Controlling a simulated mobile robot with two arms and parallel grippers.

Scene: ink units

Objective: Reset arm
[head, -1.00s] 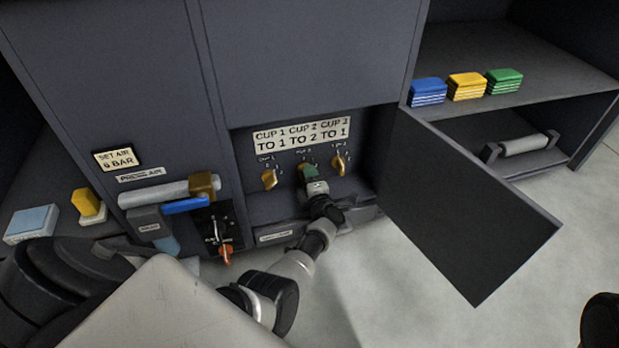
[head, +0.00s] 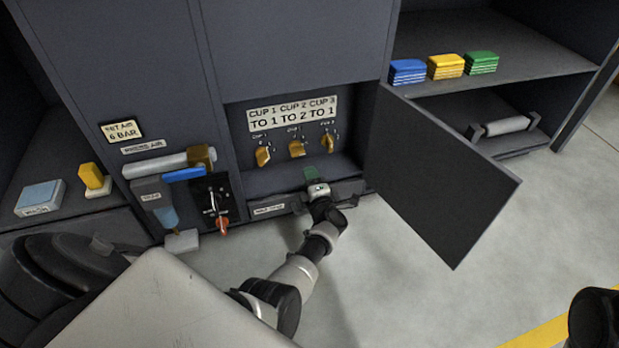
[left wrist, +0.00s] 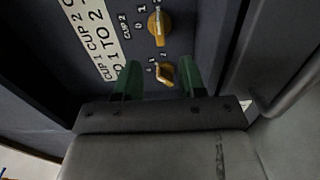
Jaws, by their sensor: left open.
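My left gripper (head: 312,176) has green fingers and is open and empty. In the head view it is in front of the cabinet's lower recess, below the three yellow knobs and apart from them. The knobs are the left one (head: 263,156), the middle one (head: 297,149) and the right one (head: 328,143), under a label plate (head: 293,114) reading CUP 1 TO 1, CUP 2 TO 2, CUP 3 TO 1. In the left wrist view the open gripper (left wrist: 160,80) has one yellow knob (left wrist: 166,74) showing beyond its fingertips. My right gripper is not in view.
An open dark door (head: 435,185) stands out to the right of the recess. Blue, yellow and green blocks (head: 445,67) sit on the right shelf. The floor (head: 390,285) in front is clear.

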